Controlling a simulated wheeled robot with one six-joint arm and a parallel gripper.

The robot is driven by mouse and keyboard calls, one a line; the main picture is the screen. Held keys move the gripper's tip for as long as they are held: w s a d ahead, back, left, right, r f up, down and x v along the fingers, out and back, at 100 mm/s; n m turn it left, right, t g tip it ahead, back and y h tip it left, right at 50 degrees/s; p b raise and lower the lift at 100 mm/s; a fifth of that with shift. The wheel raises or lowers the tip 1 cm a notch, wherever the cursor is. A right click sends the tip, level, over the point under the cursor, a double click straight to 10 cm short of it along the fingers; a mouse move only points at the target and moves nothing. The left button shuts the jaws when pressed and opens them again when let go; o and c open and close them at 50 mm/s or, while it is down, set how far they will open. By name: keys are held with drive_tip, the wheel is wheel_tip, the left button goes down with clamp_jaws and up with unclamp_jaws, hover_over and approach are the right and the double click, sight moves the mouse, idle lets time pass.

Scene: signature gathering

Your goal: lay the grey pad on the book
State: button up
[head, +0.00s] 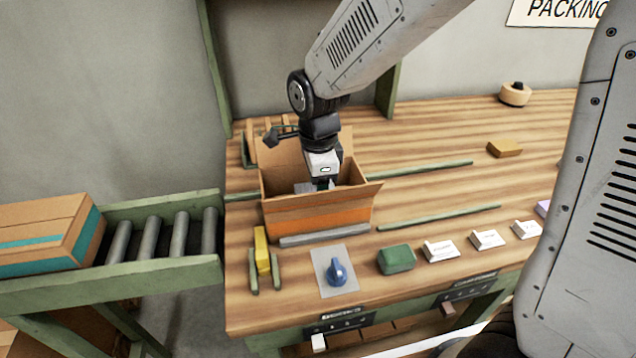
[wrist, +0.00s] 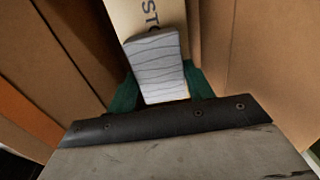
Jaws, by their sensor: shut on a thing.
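The grey pad (wrist: 158,66), marked with wavy dark lines, is between the green fingertips of my gripper (wrist: 160,88) in the wrist view. My gripper is shut on it. The cream book (wrist: 150,14) with dark lettering lies just beyond and beneath the pad, at the top of that view. The pad overlaps part of the book in the picture; I cannot tell whether they touch. In the head view my gripper (head: 323,184) reaches down inside the open cardboard box (head: 318,218), and its front wall hides most of what is inside.
Box walls (wrist: 265,60) rise close on both sides of my gripper. On the bench (head: 420,190) in front stand a yellow block (head: 262,250), a blue-knobbed stamp (head: 337,271), a green block (head: 396,259) and several white blocks. Green rails (head: 440,217) lie right of the box.

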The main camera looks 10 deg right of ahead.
drive_tip(key=shift+f, duration=0.7)
drive_tip(key=o, duration=1)
drive_tip(key=shift+o, duration=0.2)
drive_tip(key=shift+r, duration=0.1)
wheel_tip(320, 180, up, 17)
idle(0.5)
